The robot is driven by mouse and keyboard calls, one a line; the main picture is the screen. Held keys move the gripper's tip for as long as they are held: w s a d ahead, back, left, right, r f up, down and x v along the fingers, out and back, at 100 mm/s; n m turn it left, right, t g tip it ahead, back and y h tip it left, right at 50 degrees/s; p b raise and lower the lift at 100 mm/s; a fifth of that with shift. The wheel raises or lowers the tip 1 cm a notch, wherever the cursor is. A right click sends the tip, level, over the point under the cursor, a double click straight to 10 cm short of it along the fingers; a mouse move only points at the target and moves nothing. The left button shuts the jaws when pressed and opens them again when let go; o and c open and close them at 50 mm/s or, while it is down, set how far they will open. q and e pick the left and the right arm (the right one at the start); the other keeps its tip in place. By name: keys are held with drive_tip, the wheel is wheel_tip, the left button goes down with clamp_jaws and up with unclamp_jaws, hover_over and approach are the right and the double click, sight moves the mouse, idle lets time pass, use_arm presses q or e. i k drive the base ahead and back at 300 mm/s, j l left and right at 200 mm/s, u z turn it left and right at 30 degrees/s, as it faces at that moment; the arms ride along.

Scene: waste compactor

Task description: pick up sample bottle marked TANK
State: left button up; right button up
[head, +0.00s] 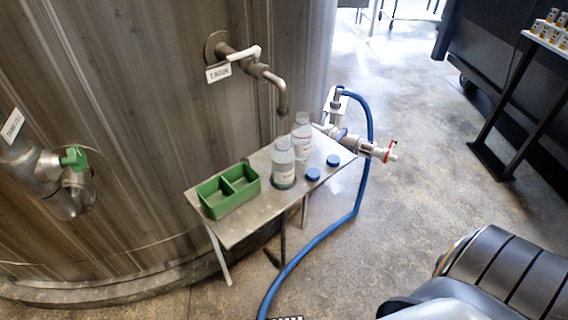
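Two clear sample bottles stand upright and uncapped on a small metal table (240,228). The front bottle (284,170) is under the downturned spout (282,105) and holds pale bluish liquid. The other bottle (302,138) stands just behind it to the right and looks clear or empty. Both have white labels too small to read, so I cannot tell which is marked TANK. Two blue caps, a nearer one (313,174) and a farther one (333,160), lie right of the bottles.
A green two-compartment tray (228,190) sits empty on the table's left. A large metal tank (130,130) stands behind, with a tagged tap (240,55) and green-handled valve (74,158). A blue hose (325,233) crosses the floor at right. Open floor (400,220) lies beyond.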

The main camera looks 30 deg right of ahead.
sight(283, 155)
drive_tip(key=i, duration=0.95)
drive_tip(key=i+z, duration=0.2)
drive_tip(key=z, duration=0.3)
drive_tip(key=i+z, duration=0.15)
drive_tip(key=z, duration=0.35)
drive_tip(key=i+j+z, duration=0.15)
drive_tip(key=z, duration=0.35)
